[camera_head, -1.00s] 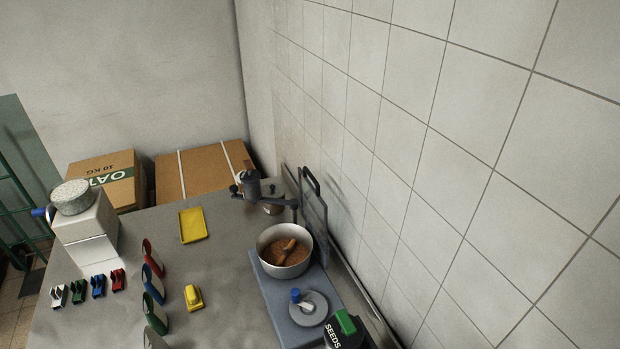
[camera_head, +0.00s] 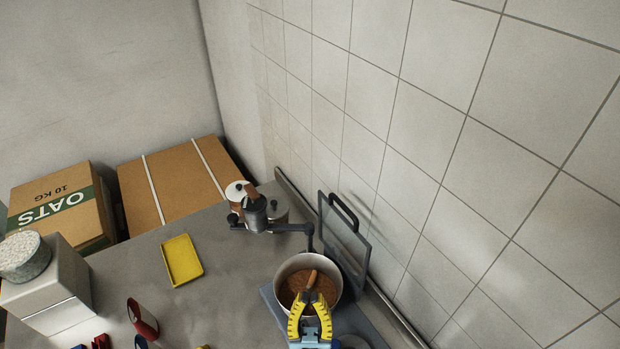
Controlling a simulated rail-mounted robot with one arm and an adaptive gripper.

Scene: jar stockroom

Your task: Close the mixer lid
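A clear panel lid (camera_head: 343,240) with a dark frame and a handle (camera_head: 344,212) stands upright, tilted slightly back, beside the tiled wall. A white pot (camera_head: 279,283) in front of it is open at the top and holds brown contents and a wooden stick or spoon (camera_head: 312,280). A dark arm with a grey head (camera_head: 257,212) reaches left from behind the pot. My yellow and blue gripper (camera_head: 310,296) appears over the pot's near side, apart from the lid.
A grey base (camera_head: 268,297) lies under the pot. A yellow tray (camera_head: 181,260) lies on the counter to the left, with clear surface around it. Cardboard boxes (camera_head: 172,193) stand behind. A grey block machine (camera_head: 50,290) with a stone top stands at left.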

